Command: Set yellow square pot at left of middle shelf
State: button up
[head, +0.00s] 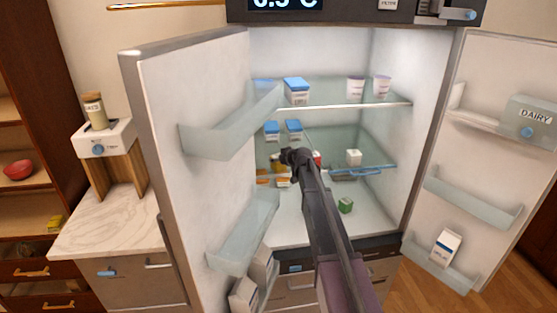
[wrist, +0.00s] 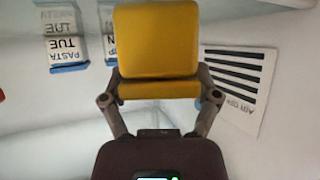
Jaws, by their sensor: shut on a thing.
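The yellow square pot (wrist: 157,42) fills the top centre of the wrist view. My gripper (wrist: 159,90) is shut on it, with a finger on each side. In the head view my gripper (head: 291,156) is inside the open fridge, at the left part of the middle shelf (head: 378,167). A small yellow patch, probably the pot (head: 276,158), shows just left of it. My arm hides part of the shelf. I cannot tell whether the pot touches the shelf.
Blue-lidded boxes (head: 294,129) stand behind my gripper; one pasta box (wrist: 63,40) shows inverted in the wrist view. A white cube (head: 354,157) stands right on the middle shelf. The top shelf (head: 345,103) is above; the open left door (head: 165,95) is close by.

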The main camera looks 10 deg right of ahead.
jog(key=shift+f, duration=0.2)
jog(key=o, duration=1.1)
jog(key=shift+r, duration=0.1)
jog(key=shift+r, duration=0.15)
jog(key=shift+s+r+p, duration=0.15)
jog(key=shift+s+p, duration=0.05)
jog(key=shift+p, duration=0.1)
jog(key=p+v, duration=0.5)
jog(key=v, duration=0.6)
jog(key=shift+s+d, duration=0.2)
jog(key=shift+d, duration=0.05)
